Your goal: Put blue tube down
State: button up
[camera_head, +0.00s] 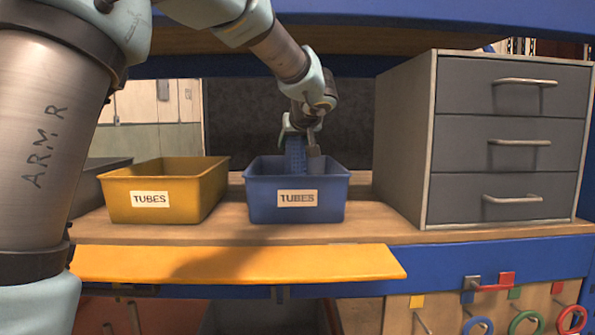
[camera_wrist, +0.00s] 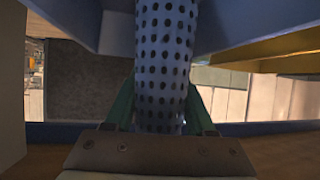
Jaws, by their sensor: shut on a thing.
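The blue tube (camera_head: 296,152) is a perforated cylinder, held upright in my gripper (camera_head: 300,140). Its lower part is down inside the blue bin labelled TUBES (camera_head: 256,197); the bin's front wall hides its lower end. I cannot tell whether it touches the bin floor. In the wrist view the tube (camera_wrist: 163,60) looks grey-blue with dark holes and sits between the two green-edged fingers of my gripper (camera_wrist: 160,108), which are shut on it. The blue bin (camera_wrist: 235,22) also shows around the tube there.
A yellow bin labelled TUBES (camera_head: 165,199) stands to the left on the wooden shelf (camera_head: 225,231). A grey drawer cabinet (camera_head: 510,145) stands close on the right. A blue beam (camera_head: 430,12) crosses above my arm. A yellow flap (camera_head: 240,262) juts out at the shelf's front.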

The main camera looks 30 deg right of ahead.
aim_at(299, 154)
jog(key=shift+d+f, duration=0.15)
jog(key=shift+f, duration=0.45)
jog(key=shift+f+p, duration=0.3)
jog(key=shift+f, duration=1.85)
jog(key=o, duration=1.3)
jog(key=shift+o, duration=0.2)
jog(key=shift+r, duration=0.2)
jog(key=b+v, duration=0.3)
jog(key=v, duration=0.8)
jog(key=shift+s+f+b, duration=0.15)
jog(key=shift+b, duration=0.15)
jog(key=shift+s+r, duration=0.25)
jog(key=shift+s, duration=0.15)
